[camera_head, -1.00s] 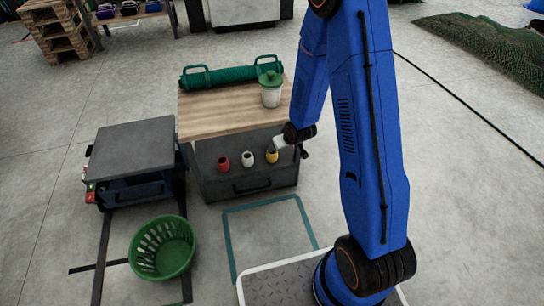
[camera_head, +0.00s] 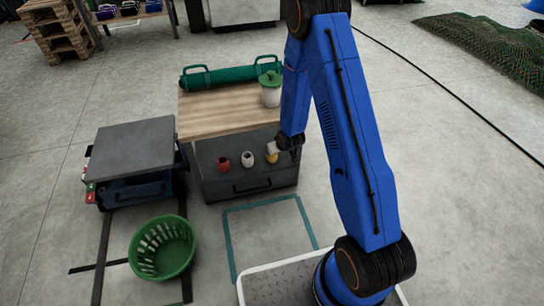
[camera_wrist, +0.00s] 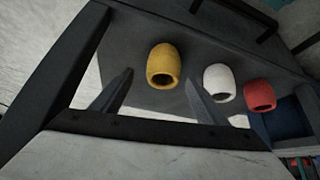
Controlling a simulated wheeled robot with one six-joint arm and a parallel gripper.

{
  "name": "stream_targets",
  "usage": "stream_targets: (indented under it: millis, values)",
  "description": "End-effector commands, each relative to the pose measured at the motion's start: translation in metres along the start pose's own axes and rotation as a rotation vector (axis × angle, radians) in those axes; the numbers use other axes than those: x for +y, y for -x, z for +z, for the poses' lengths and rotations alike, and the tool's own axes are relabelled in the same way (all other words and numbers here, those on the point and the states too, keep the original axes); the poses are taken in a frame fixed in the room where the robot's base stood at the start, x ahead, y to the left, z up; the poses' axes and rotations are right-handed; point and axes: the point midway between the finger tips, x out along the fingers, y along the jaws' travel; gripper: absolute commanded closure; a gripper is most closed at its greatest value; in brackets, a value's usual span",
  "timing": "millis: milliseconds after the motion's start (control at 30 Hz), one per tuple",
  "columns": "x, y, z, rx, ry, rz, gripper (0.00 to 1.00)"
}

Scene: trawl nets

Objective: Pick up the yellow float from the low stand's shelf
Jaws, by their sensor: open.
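The yellow float (camera_head: 271,156) stands at the right end of a row on the low stand's dark shelf (camera_head: 222,176), under its wooden top. A white float (camera_head: 248,159) and a red float (camera_head: 223,162) stand to its left. My gripper (camera_head: 277,150) is right at the yellow float and hides part of it. In the wrist view the yellow float (camera_wrist: 163,64) shows beyond the gap between my open fingers (camera_wrist: 155,92). The gap holds nothing. The white float (camera_wrist: 219,83) and the red float (camera_wrist: 260,95) lie to the right, the white one close to the right finger.
The wooden top (camera_head: 225,110) overhangs the shelf and carries a green roll (camera_head: 230,76) and a lidded jar (camera_head: 270,90). A grey-topped stand (camera_head: 132,147) is at left, with a green basket (camera_head: 162,248) before it. The floor before the shelf is clear.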

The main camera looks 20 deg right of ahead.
Motion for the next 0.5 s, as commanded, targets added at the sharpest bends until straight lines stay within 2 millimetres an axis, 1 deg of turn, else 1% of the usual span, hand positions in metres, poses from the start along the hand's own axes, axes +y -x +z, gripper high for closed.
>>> stream_targets:
  millis: [100, 300, 500]
  values:
    - [-0.004, -0.015, 0.004, -0.002, 0.001, -0.001, 0.33]
    - [-0.005, -0.037, 0.005, -0.001, 0.000, 0.000, 0.33]
    - [-0.005, -0.045, 0.005, 0.000, 0.000, 0.000, 0.33]
